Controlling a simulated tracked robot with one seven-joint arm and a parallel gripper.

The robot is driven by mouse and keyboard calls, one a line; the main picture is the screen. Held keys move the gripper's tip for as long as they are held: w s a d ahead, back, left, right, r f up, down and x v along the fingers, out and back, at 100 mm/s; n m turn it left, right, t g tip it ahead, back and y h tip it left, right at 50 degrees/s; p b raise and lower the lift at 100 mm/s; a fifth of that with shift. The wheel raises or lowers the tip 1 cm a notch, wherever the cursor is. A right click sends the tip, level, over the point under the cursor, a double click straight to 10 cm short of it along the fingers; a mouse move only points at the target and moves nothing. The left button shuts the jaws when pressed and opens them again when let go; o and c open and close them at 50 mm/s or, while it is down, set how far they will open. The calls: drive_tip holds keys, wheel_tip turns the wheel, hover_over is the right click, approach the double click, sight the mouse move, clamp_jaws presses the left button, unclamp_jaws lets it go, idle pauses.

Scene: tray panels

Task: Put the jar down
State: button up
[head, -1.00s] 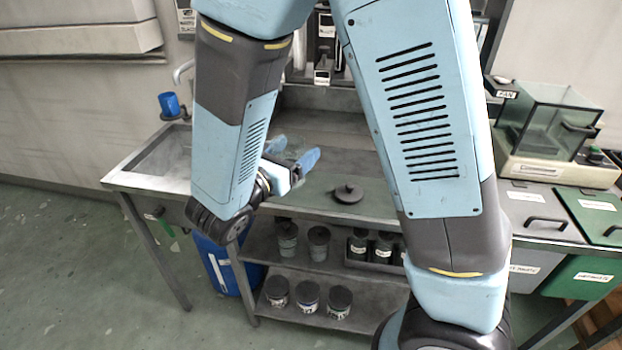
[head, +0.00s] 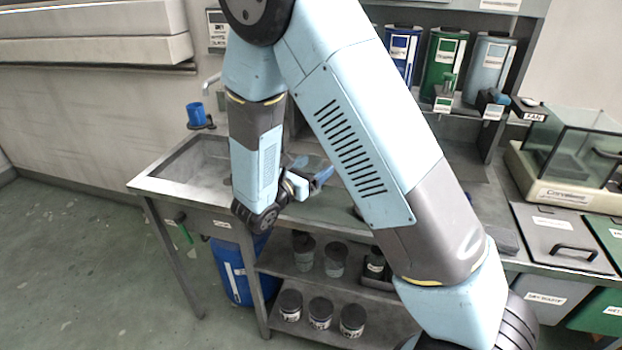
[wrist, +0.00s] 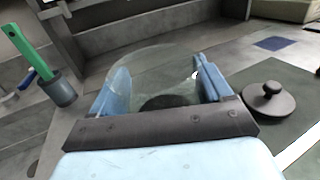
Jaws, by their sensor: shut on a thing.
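The jar (wrist: 150,62) is clear glass, seen in the wrist view between the two blue fingers of my gripper (wrist: 160,80). My gripper is shut on it. In the head view my gripper (head: 311,172) is over the workbench, right of the sink; the glass is hard to make out there. A dark round lid with a knob (wrist: 268,98) lies on a dark green mat (wrist: 295,115), right of my gripper and apart from it. I cannot tell whether the jar's base touches the bench.
The sink (head: 195,170) is at the left, with a blue cup (head: 197,114) behind it. A glass case (head: 570,150) stands at the right. Labelled canisters (head: 440,62) stand on the back shelf. Several pots (head: 320,312) are on the lower shelves. A green-handled grey thing (wrist: 60,90) is at the wrist view's left.

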drive_tip(key=shift+w+f, duration=0.3)
drive_tip(key=shift+f, duration=1.55)
drive_tip(key=o, duration=1.4)
drive_tip(key=shift+s, duration=0.1)
drive_tip(key=v, duration=1.2)
